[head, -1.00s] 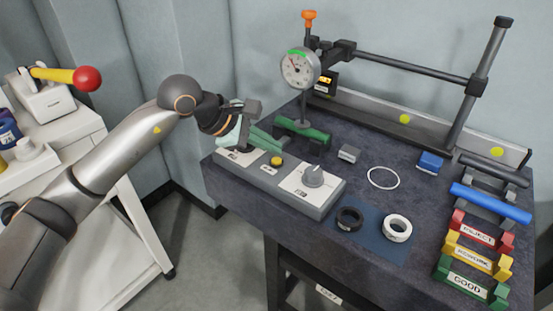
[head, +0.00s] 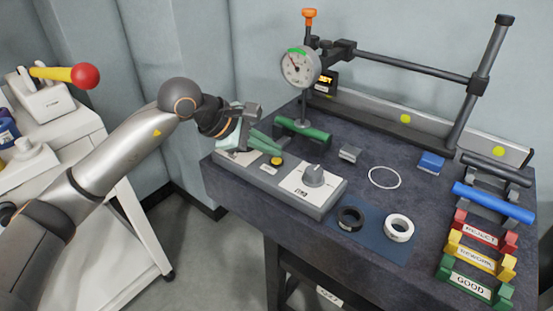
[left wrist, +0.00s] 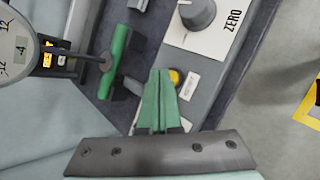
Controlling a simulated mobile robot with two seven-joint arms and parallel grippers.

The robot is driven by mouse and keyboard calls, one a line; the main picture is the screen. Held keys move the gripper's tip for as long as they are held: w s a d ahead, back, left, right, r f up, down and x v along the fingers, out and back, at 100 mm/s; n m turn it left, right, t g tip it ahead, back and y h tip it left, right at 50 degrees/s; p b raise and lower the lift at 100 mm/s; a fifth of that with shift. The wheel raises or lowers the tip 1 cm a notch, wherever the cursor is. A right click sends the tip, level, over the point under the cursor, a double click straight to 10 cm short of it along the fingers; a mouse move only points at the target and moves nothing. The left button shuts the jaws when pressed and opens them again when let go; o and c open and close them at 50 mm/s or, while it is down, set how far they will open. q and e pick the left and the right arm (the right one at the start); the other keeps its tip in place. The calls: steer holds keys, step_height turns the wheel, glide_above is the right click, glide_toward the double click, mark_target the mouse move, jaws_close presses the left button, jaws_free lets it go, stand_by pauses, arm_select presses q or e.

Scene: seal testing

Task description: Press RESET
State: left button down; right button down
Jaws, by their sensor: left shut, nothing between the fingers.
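A grey control box (head: 255,178) lies along the table's left front edge. It carries a yellow button (head: 277,160), with a small label I cannot read, and a grey knob (head: 313,176) on a white plate. My left gripper (head: 279,149) is shut and empty, its green fingers pointing down just behind the yellow button. In the left wrist view the fingertips (left wrist: 160,75) appear right beside the yellow button (left wrist: 177,77); I cannot tell if they touch it. The knob (left wrist: 197,14) shows there beside the word ZERO. The gripper partly hides the box's left end. My right gripper is out of view.
A dial gauge (head: 300,67) on a stand and a green bar (head: 302,132) stand just behind the gripper. A black ring (head: 350,219) and a white ring (head: 398,228) lie on a blue mat. Coloured REJECT, REWORK and GOOD holders are at the right.

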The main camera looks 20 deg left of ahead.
mark_target(271, 164)
arm_select(q)
steer(key=shift+f+b, duration=0.4)
stand_by(0.6)
steer(key=shift+r+p, duration=0.5)
steer(key=shift+r, duration=0.3)
step_height(271, 164, up, 5)
steer(key=p, duration=0.3)
stand_by(0.7)
